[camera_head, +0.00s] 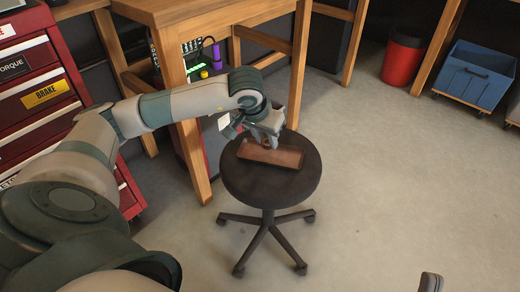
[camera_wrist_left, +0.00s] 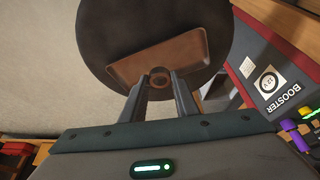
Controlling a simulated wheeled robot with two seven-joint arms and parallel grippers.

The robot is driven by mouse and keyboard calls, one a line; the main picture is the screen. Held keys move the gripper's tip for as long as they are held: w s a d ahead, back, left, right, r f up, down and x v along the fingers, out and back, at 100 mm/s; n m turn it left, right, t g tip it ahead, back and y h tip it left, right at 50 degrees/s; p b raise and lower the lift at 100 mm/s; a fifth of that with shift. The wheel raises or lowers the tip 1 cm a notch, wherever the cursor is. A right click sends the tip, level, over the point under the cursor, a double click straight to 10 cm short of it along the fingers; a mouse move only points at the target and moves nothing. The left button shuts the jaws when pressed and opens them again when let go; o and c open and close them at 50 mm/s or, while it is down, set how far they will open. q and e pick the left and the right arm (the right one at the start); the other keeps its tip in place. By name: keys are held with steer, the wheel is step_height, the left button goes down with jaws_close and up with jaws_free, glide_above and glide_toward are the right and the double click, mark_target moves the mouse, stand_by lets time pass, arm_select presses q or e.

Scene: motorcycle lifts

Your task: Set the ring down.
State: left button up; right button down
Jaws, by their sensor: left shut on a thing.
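A small brownish ring (camera_wrist_left: 160,71) sits between the fingertips of my left gripper (camera_wrist_left: 160,88) in the left wrist view. The gripper is shut on it. In the head view my left gripper (camera_head: 268,140) reaches over a shallow brown tray (camera_head: 283,156), which lies on a round black stool seat (camera_head: 262,190). The tray also shows in the left wrist view (camera_wrist_left: 185,55), behind the ring. I cannot tell whether the ring touches the tray. The ring is mostly hidden in the head view. A dark tip at the lower right edge may be my right gripper (camera_head: 431,283).
A wooden workbench (camera_head: 195,140) stands behind and left of the stool. A red tool cabinet (camera_head: 45,100) is at the left. A red bin (camera_head: 402,57) and a blue crate (camera_head: 475,75) stand at the back right. The floor right of the stool is clear.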

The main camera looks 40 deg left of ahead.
arm_select(q)
steer(key=shift+w+a+f, duration=0.15)
steer(key=shift+a+f, duration=0.25)
steer(key=shift+a, duration=0.3)
steer(key=shift+w+a+f, duration=0.15)
steer(key=shift+a+f, duration=0.25)
steer(key=shift+a, duration=0.25)
arm_select(e)
steer(key=shift+d+r+t, duration=0.3)
steer(key=shift+r+t, duration=0.2)
steer(key=shift+r, duration=0.05)
